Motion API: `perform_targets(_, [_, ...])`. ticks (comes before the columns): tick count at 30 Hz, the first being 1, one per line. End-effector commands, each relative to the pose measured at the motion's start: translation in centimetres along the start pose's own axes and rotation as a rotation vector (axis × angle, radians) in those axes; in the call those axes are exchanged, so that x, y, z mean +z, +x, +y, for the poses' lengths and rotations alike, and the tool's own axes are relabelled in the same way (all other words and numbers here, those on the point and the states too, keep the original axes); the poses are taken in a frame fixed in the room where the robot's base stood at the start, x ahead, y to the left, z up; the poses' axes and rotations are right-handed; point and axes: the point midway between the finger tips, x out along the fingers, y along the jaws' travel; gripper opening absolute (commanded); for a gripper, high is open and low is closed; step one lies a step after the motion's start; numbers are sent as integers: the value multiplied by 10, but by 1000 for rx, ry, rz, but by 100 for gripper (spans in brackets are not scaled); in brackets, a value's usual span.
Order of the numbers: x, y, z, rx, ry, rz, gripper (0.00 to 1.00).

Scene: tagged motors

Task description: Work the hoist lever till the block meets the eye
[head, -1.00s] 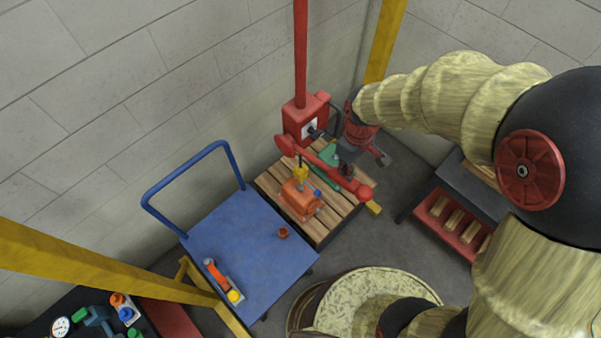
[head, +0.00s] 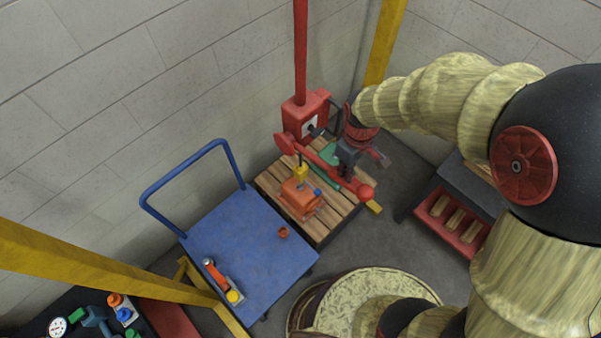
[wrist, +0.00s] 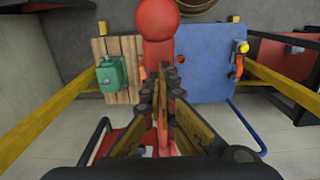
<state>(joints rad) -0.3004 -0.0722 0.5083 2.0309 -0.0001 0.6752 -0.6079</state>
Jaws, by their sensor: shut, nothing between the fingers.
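A yellow block (head: 301,173) hangs from the arm over the orange motor (head: 299,198). The motor's eye is too small or hidden, so I cannot tell whether the block touches it. A dark lever-like part (head: 315,131) sticks out of the box. My gripper (head: 345,172) is beside the red arm, shut and empty; its fingers (wrist: 172,75) overlap the arm in the wrist view. Contact with the lever is unclear.
A green motor (wrist: 111,74) stands on the wooden pallet (head: 333,224), close to my gripper. A blue cart (head: 240,245) is at the left with a small orange tool and a cup. A red-shelved rack (head: 447,222) stands at the right. Grey floor lies between pallet and rack.

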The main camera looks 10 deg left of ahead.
Motion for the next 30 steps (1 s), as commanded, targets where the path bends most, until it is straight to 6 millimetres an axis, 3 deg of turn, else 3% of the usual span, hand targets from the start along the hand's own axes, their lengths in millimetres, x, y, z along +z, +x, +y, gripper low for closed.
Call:
perform_targets(14, [0,6,0,0,0,0,0])
perform_targets(30, [7,39,0,-1,1,-1,0])
